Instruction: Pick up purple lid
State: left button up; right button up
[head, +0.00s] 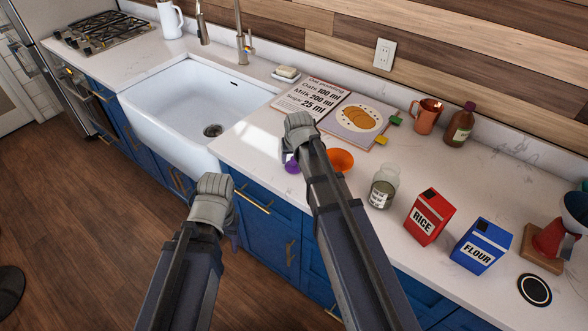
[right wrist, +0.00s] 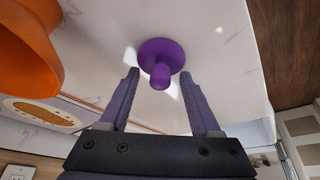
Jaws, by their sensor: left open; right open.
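The purple lid (head: 292,167) lies on the white counter near its front edge, partly hidden behind my right gripper (head: 291,150) in the head view. In the right wrist view the purple lid (right wrist: 161,52) is a round disc with a knob pointing toward the camera. The open fingers of my right gripper (right wrist: 160,78) are on either side of the knob, with visible gaps and no grip on it. My left gripper (head: 232,232) is low in front of the blue cabinets, away from the lid; its fingers are mostly hidden.
An orange bowl-like object (head: 340,159) stands just right of the lid. A glass jar (head: 383,187), a rice box (head: 430,217) and a flour box (head: 481,246) stand farther right. A recipe book (head: 352,124) lies behind. The white sink (head: 190,105) is to the left.

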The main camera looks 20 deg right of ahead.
jog(key=shift+r, duration=0.1)
jog(key=shift+c, duration=0.2)
grip_shut()
